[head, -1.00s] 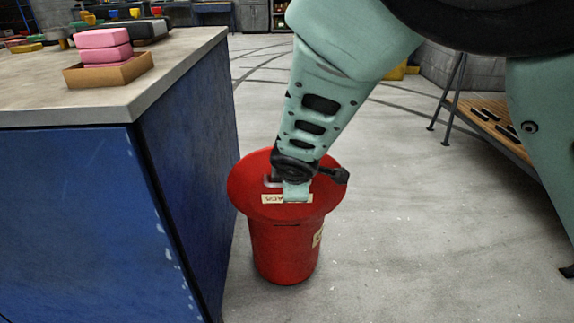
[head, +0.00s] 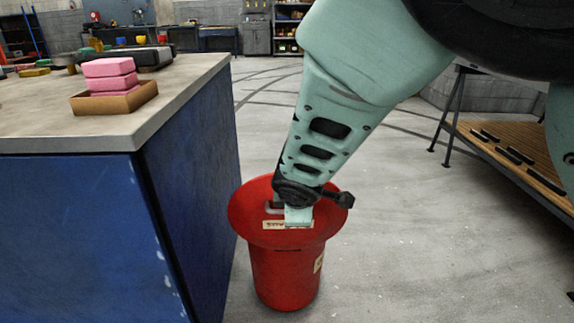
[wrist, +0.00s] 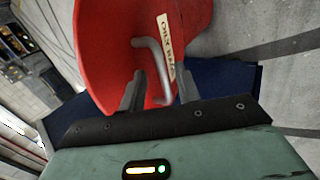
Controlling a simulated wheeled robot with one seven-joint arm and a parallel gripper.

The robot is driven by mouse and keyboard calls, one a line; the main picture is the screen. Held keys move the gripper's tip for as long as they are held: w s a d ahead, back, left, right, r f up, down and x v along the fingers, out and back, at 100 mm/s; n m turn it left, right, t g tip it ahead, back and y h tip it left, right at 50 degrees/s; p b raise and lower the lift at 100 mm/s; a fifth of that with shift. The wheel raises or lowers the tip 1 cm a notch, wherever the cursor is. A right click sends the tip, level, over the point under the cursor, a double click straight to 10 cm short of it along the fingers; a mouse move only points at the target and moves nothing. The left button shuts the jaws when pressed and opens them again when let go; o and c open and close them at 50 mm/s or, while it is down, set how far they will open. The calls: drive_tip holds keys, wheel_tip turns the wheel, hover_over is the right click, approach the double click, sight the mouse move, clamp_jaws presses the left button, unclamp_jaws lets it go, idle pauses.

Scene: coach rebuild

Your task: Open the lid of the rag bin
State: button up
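The red rag bin (head: 283,282) stands on the floor beside the blue workbench. Its wide round red lid (head: 250,222) lies on top and looks closed. The lid carries a cream label and a grey bar handle (head: 271,208). My gripper (head: 298,220) is at the lid, just right of the handle in the head view and partly hiding it. In the wrist view, the two fingers of my gripper (wrist: 160,82) are apart, with the handle (wrist: 155,60) showing between and just beyond them against the lid (wrist: 105,45). I cannot tell whether a finger touches the handle.
The blue workbench (head: 190,190) stands close to the left of the bin, with a tray (head: 115,103) of pink blocks on it. A low table with a slatted wooden shelf (head: 515,160) is at right. The floor (head: 420,250) right of the bin is clear.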

drive_tip(key=p+v, duration=0.4)
drive_tip(key=v, duration=1.1)
drive_tip(key=s+d+f+m+g, duration=0.1)
drive_tip(key=s+d+m+g, duration=0.35)
drive_tip(key=s, duration=0.45)
drive_tip(key=s+d+f+m+g, duration=0.1)
drive_tip(key=s+d+m+g, duration=0.3)
drive_tip(key=s, duration=0.6)
wheel_tip(320, 180, up, 25)
drive_tip(key=d+m+t+p, duration=0.1)
drive_tip(key=p, duration=2.3)
drive_tip(key=shift+y+p, duration=0.4)
drive_tip(key=shift+s+m, duration=0.1)
drive_tip(key=shift+m, duration=0.15)
